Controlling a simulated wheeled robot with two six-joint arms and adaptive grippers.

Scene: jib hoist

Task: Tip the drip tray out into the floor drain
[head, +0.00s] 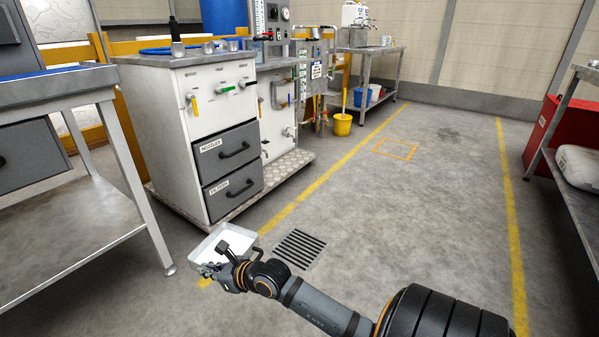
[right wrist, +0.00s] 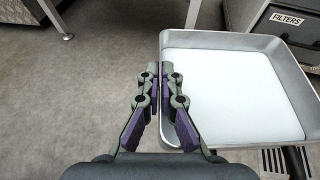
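The drip tray (head: 238,229) is a shallow, square, light-grey metal tray with a pale white content or floor inside. In the head view it is just left of the floor drain (head: 300,249), a dark slotted grate. The tray looks about level; its height above the floor is hard to tell. My right gripper (head: 210,269) is at its near left side. In the right wrist view the gripper (right wrist: 166,72) is closed on the left wall of the tray (right wrist: 240,40), one finger on each side. Part of the drain (right wrist: 272,160) shows below the tray. My left gripper is out of view.
A white cabinet (head: 170,130) with drawers stands behind the tray on a checker-plate base (head: 285,172). A steel table (head: 60,95) is at the left, and a shelf rack (head: 570,165) at the right. The floor right of the drain is clear.

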